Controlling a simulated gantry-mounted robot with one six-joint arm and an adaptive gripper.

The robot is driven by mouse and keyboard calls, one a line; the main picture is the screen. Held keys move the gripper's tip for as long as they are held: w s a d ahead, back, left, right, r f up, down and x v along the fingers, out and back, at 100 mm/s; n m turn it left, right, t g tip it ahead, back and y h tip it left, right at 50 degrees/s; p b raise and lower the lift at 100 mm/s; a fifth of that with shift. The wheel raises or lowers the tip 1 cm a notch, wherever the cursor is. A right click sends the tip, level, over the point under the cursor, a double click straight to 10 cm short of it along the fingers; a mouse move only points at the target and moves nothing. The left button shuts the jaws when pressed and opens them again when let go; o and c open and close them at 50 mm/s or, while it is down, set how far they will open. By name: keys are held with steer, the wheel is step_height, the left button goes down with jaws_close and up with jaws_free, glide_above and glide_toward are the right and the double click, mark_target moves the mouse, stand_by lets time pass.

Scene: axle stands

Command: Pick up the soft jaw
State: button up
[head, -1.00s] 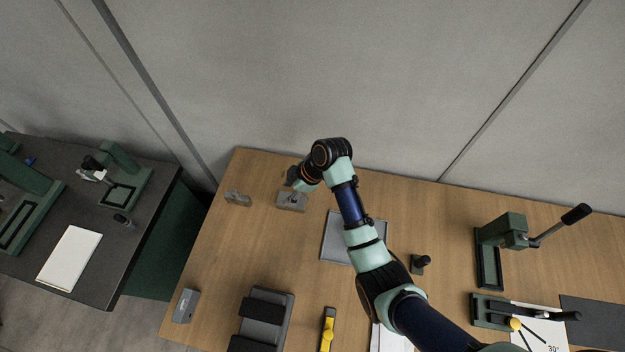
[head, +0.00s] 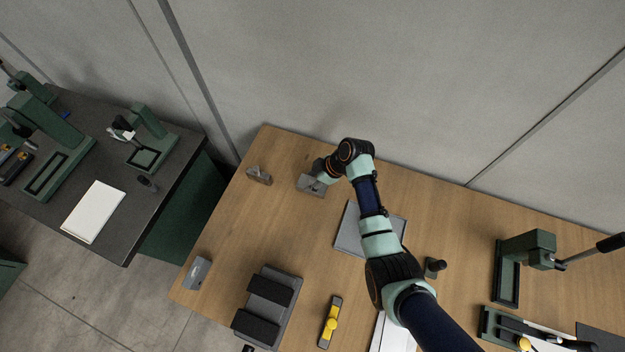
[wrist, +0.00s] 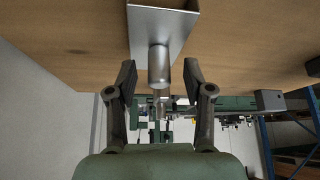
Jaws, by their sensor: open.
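My gripper (head: 318,171) is at the back left of the wooden table, at a grey metal plate (head: 304,188). In the wrist view my gripper (wrist: 159,72) is open, with one dark finger on each side of a short metal post (wrist: 159,66). The post stands out from the plate, which also shows in the wrist view (wrist: 178,22). The fingers look apart from the post. I cannot tell for sure which piece is the soft jaw; a grey block (head: 197,272) lies at the table's left edge.
A small grey bracket (head: 259,175) lies left of the plate. A grey tray (head: 350,238), a dark padded stand (head: 268,312), a yellow-knobbed tool (head: 331,322) and a green press (head: 528,250) also occupy the table. Bare wood lies between the bracket and the block.

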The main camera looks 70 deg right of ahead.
mark_target(313, 180)
jaws_close()
steer(key=shift+r, duration=0.1)
step_height(313, 180, up, 20)
steer(key=p, duration=0.1)
stand_by(0.5)
